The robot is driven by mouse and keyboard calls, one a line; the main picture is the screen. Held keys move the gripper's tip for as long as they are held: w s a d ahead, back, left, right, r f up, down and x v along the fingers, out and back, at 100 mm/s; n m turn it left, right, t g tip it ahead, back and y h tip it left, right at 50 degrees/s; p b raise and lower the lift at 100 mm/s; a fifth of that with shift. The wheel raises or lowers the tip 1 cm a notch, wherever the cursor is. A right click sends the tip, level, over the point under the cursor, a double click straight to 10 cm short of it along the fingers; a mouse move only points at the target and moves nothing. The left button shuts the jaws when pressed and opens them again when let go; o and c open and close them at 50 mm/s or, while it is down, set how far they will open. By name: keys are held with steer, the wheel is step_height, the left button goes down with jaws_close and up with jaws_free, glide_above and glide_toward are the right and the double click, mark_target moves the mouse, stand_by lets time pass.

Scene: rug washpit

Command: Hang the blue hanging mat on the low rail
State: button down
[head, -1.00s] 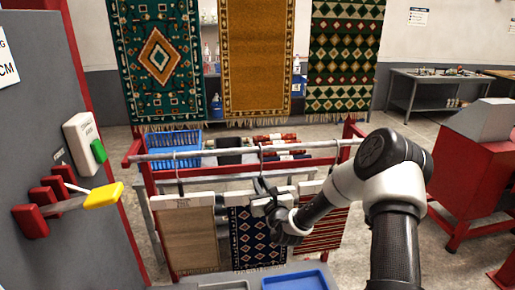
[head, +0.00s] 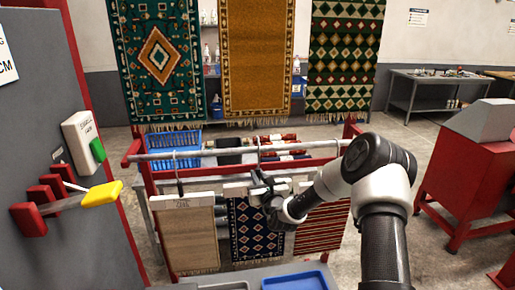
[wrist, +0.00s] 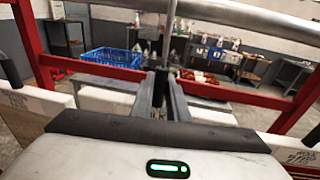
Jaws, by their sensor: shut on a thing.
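The blue hanging mat (head: 252,236), dark blue with a pale diamond pattern, hangs upright below my gripper. My gripper (head: 260,184) is shut on its hanger, at the foot of the hook, just above the mat's pale top bar. In the wrist view my gripper (wrist: 161,88) has its fingers closed around the base of the thin upright hook (wrist: 172,40). The low rail (head: 215,150) is a grey bar crossing above the mat. The hook's top (head: 259,142) reaches rail height. I cannot tell whether it rests on the rail. My arm covers the mat's right edge.
A beige mat (head: 189,238) hangs close at the left and a red striped mat (head: 322,230) at the right, with narrow gaps. Behind the rail are a blue basket (head: 174,147) and rolled rugs. A grey panel with a yellow-handled lever (head: 102,193) stands at left.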

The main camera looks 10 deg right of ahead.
steer(key=shift+w+r, duration=0.1)
steer(key=shift+w, duration=0.2)
steer(key=shift+f, duration=0.2)
steer(key=shift+f+b, duration=0.85)
steer(key=shift+f, duration=0.5)
